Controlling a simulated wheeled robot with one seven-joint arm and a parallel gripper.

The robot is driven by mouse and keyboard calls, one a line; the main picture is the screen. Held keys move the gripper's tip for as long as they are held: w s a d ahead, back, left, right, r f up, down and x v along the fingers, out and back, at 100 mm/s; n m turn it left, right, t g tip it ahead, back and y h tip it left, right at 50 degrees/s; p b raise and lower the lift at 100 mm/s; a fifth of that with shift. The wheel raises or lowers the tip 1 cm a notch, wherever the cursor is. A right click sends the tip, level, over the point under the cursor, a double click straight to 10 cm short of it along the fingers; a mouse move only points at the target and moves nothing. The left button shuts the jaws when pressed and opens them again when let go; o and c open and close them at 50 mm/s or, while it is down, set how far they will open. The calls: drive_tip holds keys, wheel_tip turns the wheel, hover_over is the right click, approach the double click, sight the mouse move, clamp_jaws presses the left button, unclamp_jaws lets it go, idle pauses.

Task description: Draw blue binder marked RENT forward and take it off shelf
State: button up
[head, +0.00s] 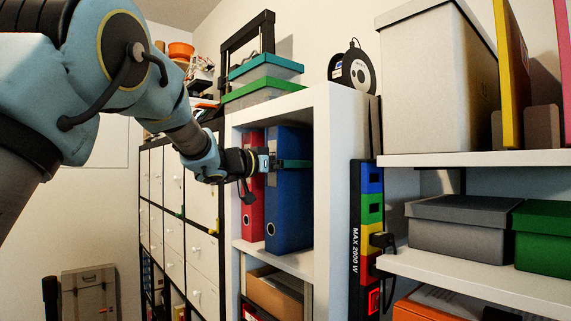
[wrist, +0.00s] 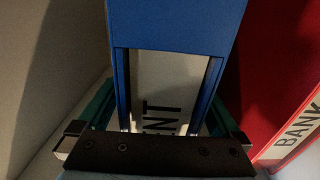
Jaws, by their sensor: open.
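The blue binder (head: 288,200) stands upright on the upper shelf of the white shelf unit, right of a red binder (head: 251,200). In the wrist view the blue binder (wrist: 175,25) fills the middle; its white spine label (wrist: 158,85) shows only the letters "NT", the rest hidden by the gripper's dark front. My gripper (head: 275,161) is at the binder's spine, with one teal finger along its right side. In the wrist view my open gripper (wrist: 160,118) has a finger on each side of the binder; I cannot tell whether either touches it.
The red binder, marked BANK in the wrist view (wrist: 300,125), stands close on the left, leaving a narrow gap. The shelf's right side wall (head: 335,200) is beside the blue binder. A power strip (head: 367,240) hangs right of the unit. Boxes (head: 262,68) sit on top.

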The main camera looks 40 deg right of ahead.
clamp_jaws()
idle(0.8)
